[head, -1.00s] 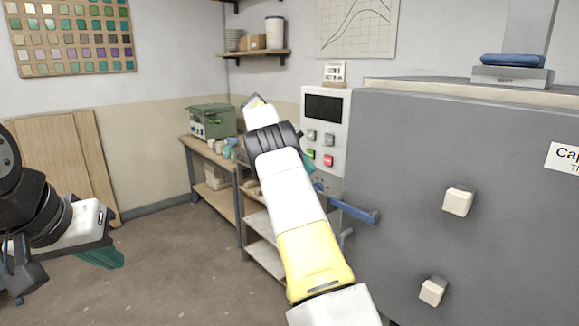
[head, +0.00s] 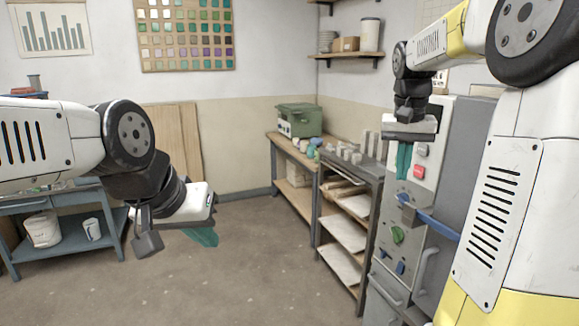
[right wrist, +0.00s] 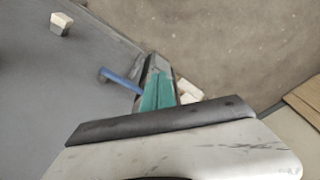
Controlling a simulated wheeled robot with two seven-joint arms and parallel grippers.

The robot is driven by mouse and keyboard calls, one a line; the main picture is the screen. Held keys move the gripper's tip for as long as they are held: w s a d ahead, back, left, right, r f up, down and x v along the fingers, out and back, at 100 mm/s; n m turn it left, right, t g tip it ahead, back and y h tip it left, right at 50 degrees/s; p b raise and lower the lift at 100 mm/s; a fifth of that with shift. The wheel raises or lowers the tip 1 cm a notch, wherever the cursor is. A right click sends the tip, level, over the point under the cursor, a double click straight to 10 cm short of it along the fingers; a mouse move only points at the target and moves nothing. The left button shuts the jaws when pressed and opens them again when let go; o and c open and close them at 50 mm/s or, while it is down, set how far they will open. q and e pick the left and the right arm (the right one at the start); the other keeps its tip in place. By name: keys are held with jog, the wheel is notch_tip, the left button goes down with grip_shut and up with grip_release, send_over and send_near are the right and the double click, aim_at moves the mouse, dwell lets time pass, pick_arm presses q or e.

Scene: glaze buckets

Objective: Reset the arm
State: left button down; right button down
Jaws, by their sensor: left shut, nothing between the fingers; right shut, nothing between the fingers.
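My left gripper (head: 203,237) hangs at the left of the head view, with teal fingers pointing down to the right. It is shut and empty, over open floor. My right arm comes in from the right edge of the head view. Its gripper (head: 403,161) points down, with teal fingers shut and empty, in front of the grey kiln's control panel. In the right wrist view the teal fingers (right wrist: 158,92) are together with nothing between them. Whether they touch anything behind cannot be told.
The grey kiln (head: 455,130) with a blue handle (head: 438,224) stands close by my right arm. A shelf bench (head: 345,235) with small pots and a green box (head: 300,120) are behind. A blue cart (head: 62,208) holds buckets at left. The middle floor (head: 240,285) is clear.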

jog(key=s+a+f+n+t+y, duration=0.1)
jog(key=s+a+f+n+t, duration=0.1)
jog(key=s+a, duration=0.4)
jog(key=s+a+f+n+t+y, duration=0.2)
jog(key=s+a, duration=0.4)
jog(key=s, duration=0.7)
jog(key=shift+s+a+f+t, duration=0.2)
jog(key=shift+f+t, duration=0.1)
jog(key=shift+f, duration=0.1)
